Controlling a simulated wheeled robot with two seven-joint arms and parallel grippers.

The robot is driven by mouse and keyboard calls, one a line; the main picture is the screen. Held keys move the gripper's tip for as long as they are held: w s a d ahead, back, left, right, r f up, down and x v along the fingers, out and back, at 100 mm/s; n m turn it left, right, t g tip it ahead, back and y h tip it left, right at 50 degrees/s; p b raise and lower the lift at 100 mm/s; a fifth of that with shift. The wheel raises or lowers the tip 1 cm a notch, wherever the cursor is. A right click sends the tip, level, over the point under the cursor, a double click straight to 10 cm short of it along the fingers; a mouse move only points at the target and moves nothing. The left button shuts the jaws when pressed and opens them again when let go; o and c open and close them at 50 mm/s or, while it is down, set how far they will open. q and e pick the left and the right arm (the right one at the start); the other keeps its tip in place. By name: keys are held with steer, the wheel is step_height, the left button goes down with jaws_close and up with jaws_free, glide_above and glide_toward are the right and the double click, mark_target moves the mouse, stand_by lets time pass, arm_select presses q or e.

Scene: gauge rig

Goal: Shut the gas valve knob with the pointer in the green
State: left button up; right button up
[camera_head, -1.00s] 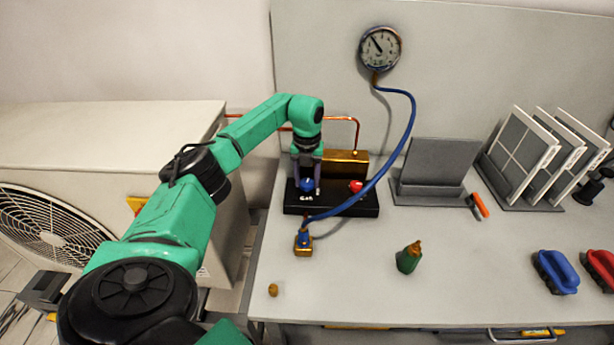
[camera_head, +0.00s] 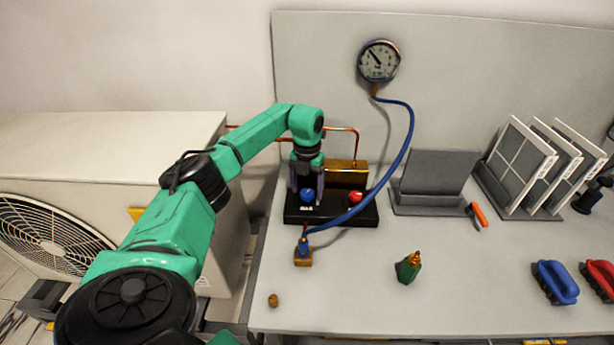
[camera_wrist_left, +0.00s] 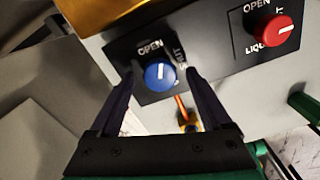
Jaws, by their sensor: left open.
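The blue gas valve knob (camera_head: 307,194) sits on a black base on the bench. In the left wrist view the blue knob (camera_wrist_left: 160,76) has a white mark pointing roughly toward the word OPEN; a partly hidden SHUT label is to its right. My left gripper (camera_head: 306,187) is open above the base, with a finger on each side of the knob. In the wrist view the fingers (camera_wrist_left: 159,80) show gaps to the knob. The round gauge (camera_head: 379,60) on the back panel has a dark needle pointing up and left; I cannot make out a green band. My right gripper is not in view.
A red knob (camera_head: 355,196) labelled LIQUID stands right of the blue one. A blue hose (camera_head: 404,150) runs from the gauge past the base to a brass fitting (camera_head: 303,257).

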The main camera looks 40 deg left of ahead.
mark_target(307, 193)
arm_select(q)
step_height(307, 193, up, 14)
steer(key=b, duration=0.1)
stand_by(0.5)
